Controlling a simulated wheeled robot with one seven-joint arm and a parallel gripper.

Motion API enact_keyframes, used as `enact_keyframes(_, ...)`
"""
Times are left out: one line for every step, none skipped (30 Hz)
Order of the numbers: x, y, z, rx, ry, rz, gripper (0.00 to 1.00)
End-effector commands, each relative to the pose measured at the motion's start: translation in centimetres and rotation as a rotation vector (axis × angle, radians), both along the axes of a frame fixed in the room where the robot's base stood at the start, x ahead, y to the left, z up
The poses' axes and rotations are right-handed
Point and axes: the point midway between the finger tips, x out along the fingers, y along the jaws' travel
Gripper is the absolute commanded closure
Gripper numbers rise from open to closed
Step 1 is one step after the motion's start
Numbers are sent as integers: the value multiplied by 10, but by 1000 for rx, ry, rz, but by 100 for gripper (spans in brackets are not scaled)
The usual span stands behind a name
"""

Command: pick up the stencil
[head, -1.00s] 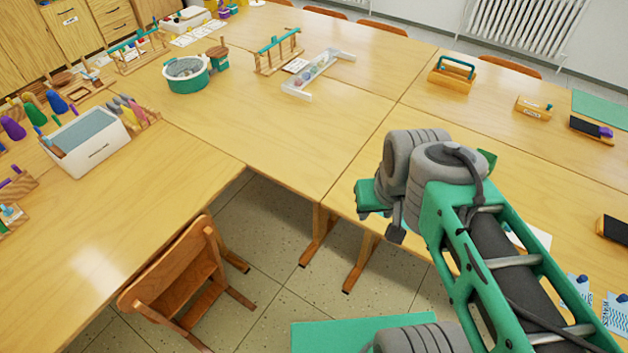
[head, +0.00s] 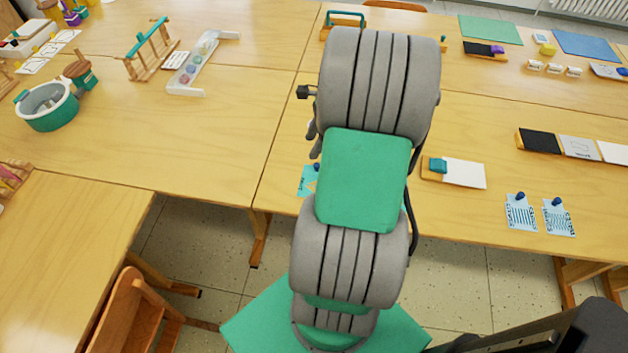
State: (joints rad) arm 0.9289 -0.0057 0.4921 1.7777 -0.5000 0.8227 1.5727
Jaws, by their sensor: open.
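Light-blue sheets with dark printed marks and a dark blue knob each lie on the right table: one sheet (head: 520,214) and, to its right, another sheet (head: 559,218). A third light-blue piece (head: 307,182) with a blue knob shows just left of my arm, partly hidden by it. These look like stencils; I cannot tell which one is meant. My gripper (head: 314,141) is mostly hidden behind my arm; only grey finger parts show at its left edge, above and close to the third piece. It looks open, and I see nothing held.
A white pad with a teal block (head: 462,172) lies right of my arm. A dark, grey and white strip (head: 578,147) is farther right. A green pot (head: 47,107), a wooden rack (head: 150,52) and a clear tray (head: 200,68) stand left. A chair (head: 130,315) is at lower left.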

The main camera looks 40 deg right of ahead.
Motion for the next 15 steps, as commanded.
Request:
enact_keyframes(-11,-21,-17,55,13,-139,56)
enact_keyframes(-15,-29,-23,82,18,-203,56)
enact_keyframes(-19,-37,-28,108,23,-267,56)
enact_keyframes(-20,-41,-32,123,26,-300,56)
enact_keyframes(-21,-43,-35,132,28,-322,56)
enact_keyframes(-21,-43,-40,140,31,-339,56)
enact_keyframes(-20,-42,-43,141,31,-342,56)
enact_keyframes(-19,-41,-47,141,31,-343,56)
enact_keyframes(-17,-39,-52,140,32,-341,56)
enact_keyframes(-16,-38,-56,139,32,-341,56)
enact_keyframes(-15,-37,-59,139,31,-341,56)
enact_keyframes(-13,-35,-64,139,32,-340,56)
enact_keyframes(-12,-32,-68,139,32,-340,56)
enact_keyframes(-11,-30,-73,139,32,-340,56)
enact_keyframes(-8,-27,-79,139,33,-340,56)
